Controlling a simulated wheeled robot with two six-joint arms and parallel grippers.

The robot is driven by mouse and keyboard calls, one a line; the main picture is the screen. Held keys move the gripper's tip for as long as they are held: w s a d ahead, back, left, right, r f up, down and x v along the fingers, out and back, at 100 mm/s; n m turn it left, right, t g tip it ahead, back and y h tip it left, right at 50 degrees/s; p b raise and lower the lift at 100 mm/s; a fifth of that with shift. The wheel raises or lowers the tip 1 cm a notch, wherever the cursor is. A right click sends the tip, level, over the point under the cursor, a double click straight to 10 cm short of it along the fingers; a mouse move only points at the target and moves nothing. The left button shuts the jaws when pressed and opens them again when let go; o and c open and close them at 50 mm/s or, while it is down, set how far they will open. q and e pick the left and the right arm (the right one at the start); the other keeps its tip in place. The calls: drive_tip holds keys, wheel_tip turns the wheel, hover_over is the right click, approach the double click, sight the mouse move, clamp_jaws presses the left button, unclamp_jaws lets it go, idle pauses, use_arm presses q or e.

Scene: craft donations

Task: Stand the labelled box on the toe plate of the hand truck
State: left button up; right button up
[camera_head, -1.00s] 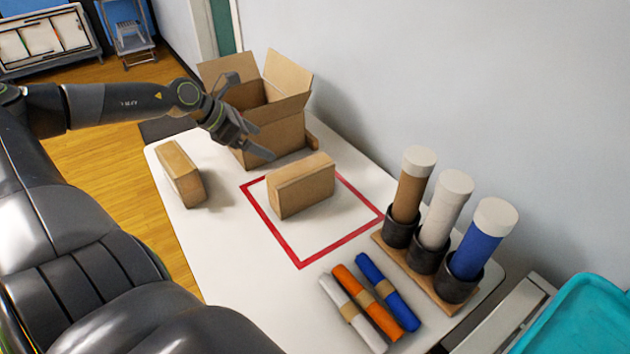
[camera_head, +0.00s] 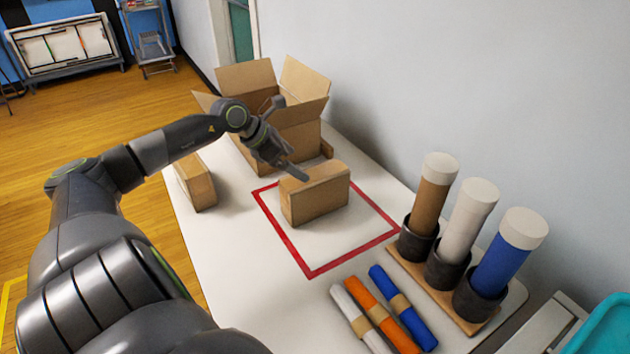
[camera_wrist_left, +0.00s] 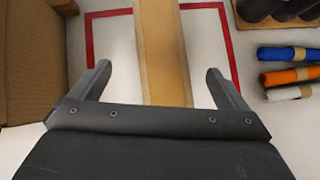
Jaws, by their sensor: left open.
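A closed brown cardboard box (camera_head: 318,200) stands inside a red outlined square on the white table; no label shows on its visible faces. A second narrow cardboard box (camera_head: 198,186) stands at the table's left edge, partly behind my arm. My left gripper (camera_head: 290,140) is open and empty, at the near box's upper left end. In the left wrist view, the box's narrow top (camera_wrist_left: 163,50) lies between the spread fingers (camera_wrist_left: 160,86), with gaps on both sides. I cannot make out the hand truck. My right gripper is not in view.
An open carton (camera_head: 300,125) stands behind the red square (camera_head: 352,254). Capped tubes in a rack (camera_head: 440,283) stand to the right, with several rolls (camera_head: 383,314) in front. The wooden floor (camera_head: 60,130) at left is mostly clear.

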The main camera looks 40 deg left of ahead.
sight(313, 175)
use_arm(q)
drive_tip(key=shift+x, duration=1.85)
drive_tip(key=shift+p+x, duration=0.7)
drive_tip(key=shift+x, duration=1.25)
drive_tip(key=shift+w+d+f, duration=0.25)
drive_tip(key=shift+w+f, duration=0.1)
drive_tip(key=shift+f, duration=0.2)
